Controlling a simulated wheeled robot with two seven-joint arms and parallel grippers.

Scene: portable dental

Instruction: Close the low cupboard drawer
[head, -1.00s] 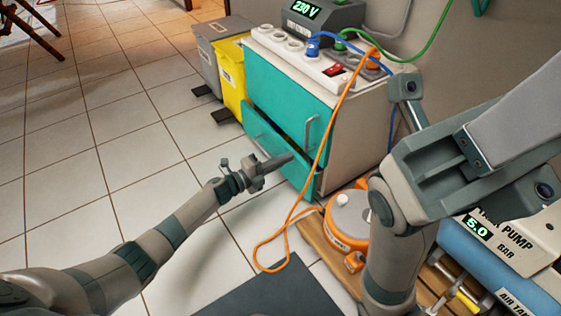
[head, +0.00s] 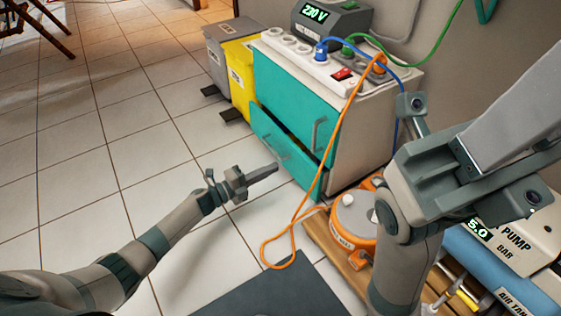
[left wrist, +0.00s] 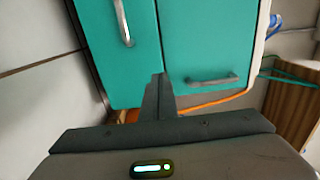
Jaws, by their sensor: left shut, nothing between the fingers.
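The low cupboard (head: 350,130) has a teal front. Its lower drawer (head: 272,137) stands a little out, with a dark gap above its front edge. The upper teal panel (head: 292,98) with its upright handle looks flush. In the left wrist view, turned sideways, the drawer front (left wrist: 110,65) is at left with a metal handle, and the upper panel (left wrist: 205,40) is at right. My left gripper (head: 276,168) is shut and empty, its tips in front of the drawer's lower part. I cannot tell whether they touch.
A yellow bin (head: 240,80) and a grey bin (head: 215,60) stand left of the cupboard. An orange cable (head: 290,232) loops down to the floor. An orange-rimmed round device (head: 352,218) sits on a wooden board at right.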

